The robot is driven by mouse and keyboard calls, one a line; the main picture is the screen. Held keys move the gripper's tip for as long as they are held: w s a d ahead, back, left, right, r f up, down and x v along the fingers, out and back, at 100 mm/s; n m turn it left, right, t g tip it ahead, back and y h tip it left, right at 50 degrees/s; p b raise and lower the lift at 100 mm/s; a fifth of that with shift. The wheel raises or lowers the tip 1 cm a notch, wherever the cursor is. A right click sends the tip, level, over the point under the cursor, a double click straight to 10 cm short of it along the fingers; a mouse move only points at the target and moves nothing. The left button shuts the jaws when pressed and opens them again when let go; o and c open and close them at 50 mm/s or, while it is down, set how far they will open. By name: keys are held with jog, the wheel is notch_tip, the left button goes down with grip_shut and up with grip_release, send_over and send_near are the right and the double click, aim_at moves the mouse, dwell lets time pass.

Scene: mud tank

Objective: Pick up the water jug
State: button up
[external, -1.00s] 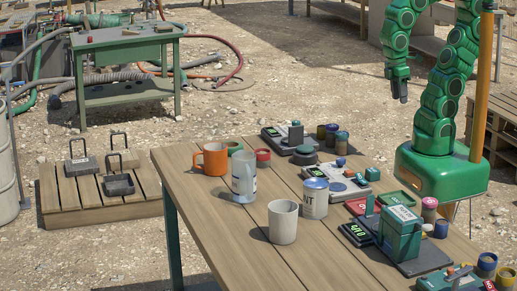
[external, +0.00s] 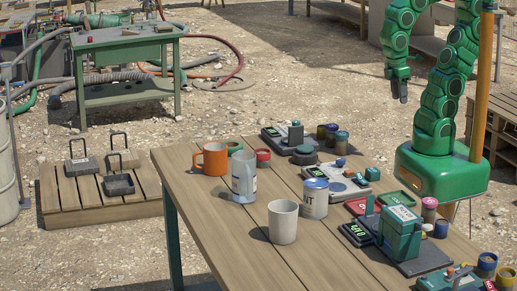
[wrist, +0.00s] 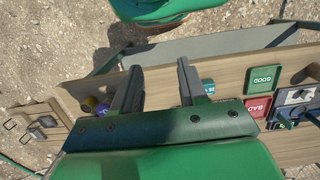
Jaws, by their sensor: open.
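The likely water jug (external: 243,177) is a pale grey-blue cylindrical vessel with a dark mark on its side. It stands upright on the wooden table (external: 215,217) in the external view, right of an orange mug and behind a white cup. My gripper (external: 402,92) hangs beyond the table's far right side, well above the ground and far from the jug. In the wrist view my gripper (wrist: 158,76) has its two fingers apart with nothing between them. I cannot make out the jug in the wrist view.
An orange mug (external: 211,159), a white cup (external: 283,222) and a labelled can (external: 315,198) stand near the jug. Scales, small jars and a green box (external: 399,233) crowd the table's right side. The table's front left is clear. A low pallet (external: 72,201) lies left.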

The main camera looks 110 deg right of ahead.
dwell(0.3)
jog(key=w+a+r+t+h, duration=0.1)
jog(key=w+t, duration=0.1)
jog(key=w, duration=1.6)
jog(key=w+a+r+t+h, duration=0.1)
jog(key=w+a+t, duration=0.1)
jog(key=w, duration=1.5)
jog(key=m+t, duration=0.2)
jog(key=m, duration=0.2)
send_near(246, 181)
jog(key=shift+w+a+f, duration=0.75)
jog(key=shift+a+f, duration=0.95)
jog(key=shift+a, duration=0.2)
jog(key=shift+d+x, duration=0.15)
jog(key=shift+x, duration=0.8)
jog(key=shift+d+x, duration=0.2)
jog(key=shift+x, duration=0.75)
jog(key=shift+w+d+f, duration=0.1)
jog(key=shift+w+f, duration=0.05)
jog(key=shift+f, duration=0.55)
